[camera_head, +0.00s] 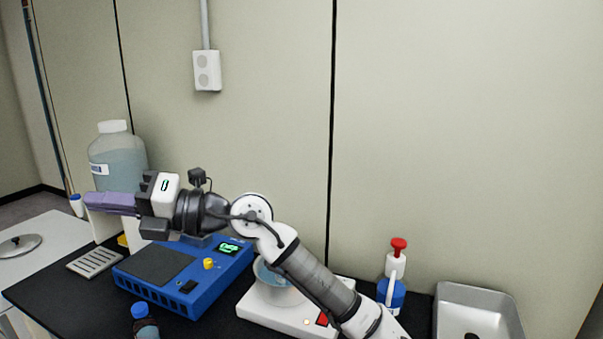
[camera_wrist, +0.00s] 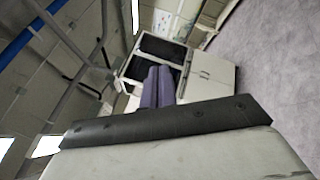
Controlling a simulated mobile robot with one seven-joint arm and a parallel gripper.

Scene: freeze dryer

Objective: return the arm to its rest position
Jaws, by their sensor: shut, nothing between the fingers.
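My gripper (camera_head: 112,203) is at the left in the head view, held level above the black bench and pointing left. Its purple fingers are shut together with nothing between them. The fingers also show in the wrist view (camera_wrist: 158,87), side by side and closed. My arm reaches from the lower right up to an elbow above the bench and then left to the gripper. The gripper is in front of a large clear jug (camera_head: 117,160) with a white cap. I cannot tell whether they touch.
Below the arm are a blue device (camera_head: 185,275) and a white heater-like device (camera_head: 275,315) bearing a bowl (camera_head: 272,283). A blue-capped bottle (camera_head: 145,322) stands in front. A red-topped bottle (camera_head: 393,275) and metal tray (camera_head: 478,300) are at right. The wrist view shows cabinets (camera_wrist: 208,75) and open floor (camera_wrist: 265,60).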

